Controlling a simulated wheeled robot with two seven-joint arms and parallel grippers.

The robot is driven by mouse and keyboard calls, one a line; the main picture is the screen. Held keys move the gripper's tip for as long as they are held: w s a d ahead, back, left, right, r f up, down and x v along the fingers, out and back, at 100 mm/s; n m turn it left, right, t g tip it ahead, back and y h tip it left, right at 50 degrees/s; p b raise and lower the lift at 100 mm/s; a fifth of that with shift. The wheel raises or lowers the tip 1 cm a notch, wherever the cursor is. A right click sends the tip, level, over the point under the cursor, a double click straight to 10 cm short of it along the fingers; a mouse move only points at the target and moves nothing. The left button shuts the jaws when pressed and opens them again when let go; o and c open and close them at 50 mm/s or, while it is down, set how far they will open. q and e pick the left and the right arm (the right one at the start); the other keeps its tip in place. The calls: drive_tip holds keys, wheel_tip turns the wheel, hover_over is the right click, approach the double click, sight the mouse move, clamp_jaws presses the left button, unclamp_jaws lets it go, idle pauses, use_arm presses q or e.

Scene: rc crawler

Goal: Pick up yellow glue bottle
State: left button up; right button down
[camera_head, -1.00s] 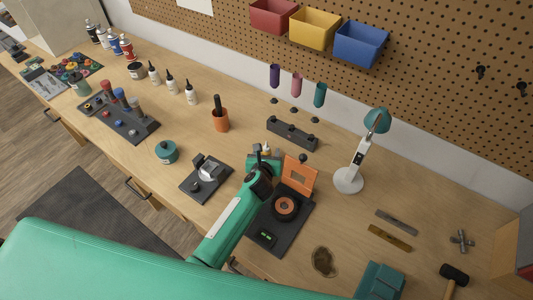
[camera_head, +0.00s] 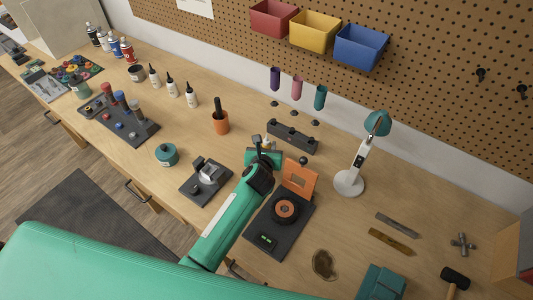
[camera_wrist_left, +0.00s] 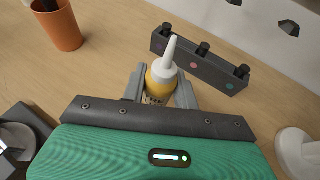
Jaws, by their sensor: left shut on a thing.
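The yellow glue bottle (camera_wrist_left: 162,80) with a white nozzle stands between the two grey fingers of my left gripper (camera_wrist_left: 160,88) in the left wrist view. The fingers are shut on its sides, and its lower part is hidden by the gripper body. In the head view my left gripper (camera_head: 263,157) is beside the dark holder, and the bottle is mostly hidden there. I cannot tell whether the bottle's base touches the bench. My right gripper is not in view.
A dark holder block (camera_head: 292,136) is just behind the gripper. An orange cup (camera_head: 221,122) stands to the left, a white and teal lamp (camera_head: 349,182) to the right. A dark device with an orange flap (camera_head: 300,178) is close in front. The wooden bench (camera_head: 335,225) has clear patches.

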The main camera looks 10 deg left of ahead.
sight(265, 141)
use_arm(q)
wheel_tip(265, 141, up, 15)
drive_tip(key=b, duration=0.3)
idle(0.4)
drive_tip(key=s+a+f+b, duration=0.1)
drive_tip(key=s+a+f, duration=0.2)
drive_tip(key=s, duration=0.6)
drive_tip(key=s+a+f+h+b, duration=0.1)
drive_tip(key=s+a, duration=0.4)
drive_tip(key=s, duration=0.5)
wheel_tip(265, 141, down, 2)
drive_tip(key=shift+a+f+m+b, duration=0.15)
drive_tip(key=shift+f+m+b, duration=0.2)
drive_tip(key=shift+b, duration=0.35)
drive_tip(key=shift+r, duration=0.1)
